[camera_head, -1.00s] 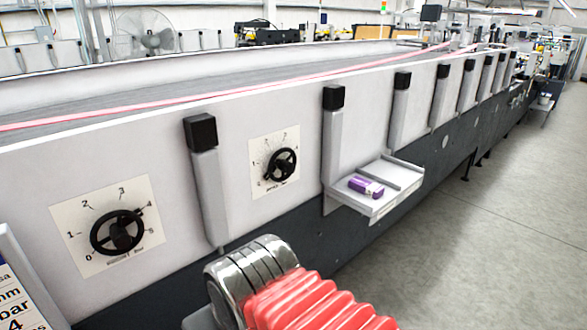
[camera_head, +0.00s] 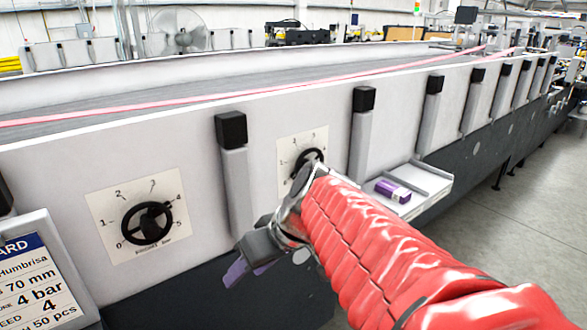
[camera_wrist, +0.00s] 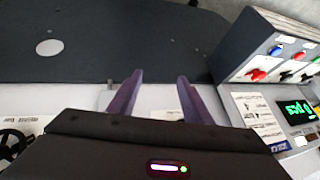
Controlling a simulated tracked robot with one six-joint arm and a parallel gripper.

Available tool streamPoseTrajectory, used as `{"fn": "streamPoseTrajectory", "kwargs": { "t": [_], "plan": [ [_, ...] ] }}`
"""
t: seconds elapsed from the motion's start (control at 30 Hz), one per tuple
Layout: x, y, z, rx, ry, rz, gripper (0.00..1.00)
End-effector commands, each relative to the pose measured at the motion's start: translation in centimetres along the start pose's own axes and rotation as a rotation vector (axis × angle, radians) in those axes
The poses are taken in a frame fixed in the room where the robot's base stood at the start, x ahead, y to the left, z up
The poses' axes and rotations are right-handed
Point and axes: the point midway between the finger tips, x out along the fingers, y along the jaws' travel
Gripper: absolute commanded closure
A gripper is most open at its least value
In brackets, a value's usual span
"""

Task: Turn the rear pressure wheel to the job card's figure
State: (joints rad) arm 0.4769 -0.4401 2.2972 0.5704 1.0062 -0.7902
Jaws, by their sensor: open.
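Two black handwheels are on white scale plates on the machine's side. The nearer wheel (camera_head: 147,223) has a scale from 0 to 5. The farther wheel (camera_head: 311,160) is partly hidden by my arm. I cannot read which plate is marked rear, nor either setting surely. A black wheel also shows at the lower left of the wrist view (camera_wrist: 12,143). The job card (camera_head: 35,280) is cut off at the left; it reads 70 mm, 4 bar, speed 4, 50 pcs. My gripper (camera_head: 240,272) is open and empty, right of and below the nearer wheel, its purple fingers (camera_wrist: 160,76) apart.
A grey post (camera_head: 237,190) with a black cap stands between the wheels. A small shelf (camera_head: 428,183) with a purple box (camera_head: 392,191) juts out at right. A control box (camera_wrist: 275,65) with coloured buttons and a green display is at right in the wrist view.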

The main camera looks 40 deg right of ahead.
Motion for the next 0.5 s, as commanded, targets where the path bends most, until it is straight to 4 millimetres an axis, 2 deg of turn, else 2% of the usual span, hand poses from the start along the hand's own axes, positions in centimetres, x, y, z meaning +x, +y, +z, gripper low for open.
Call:
{"fn": "streamPoseTrajectory", "kwargs": {
  "t": [0.03,0.27,0.5],
  "plan": [
    [-0.2,1.3,-0.8,0.008,0.024,-0.013,0.55],
    [-2.1,7.0,-4.7,-0.028,0.185,-0.040,0.55],
    [-6.2,15.5,-7.6,-0.101,0.392,0.059,0.55]
  ]
}}
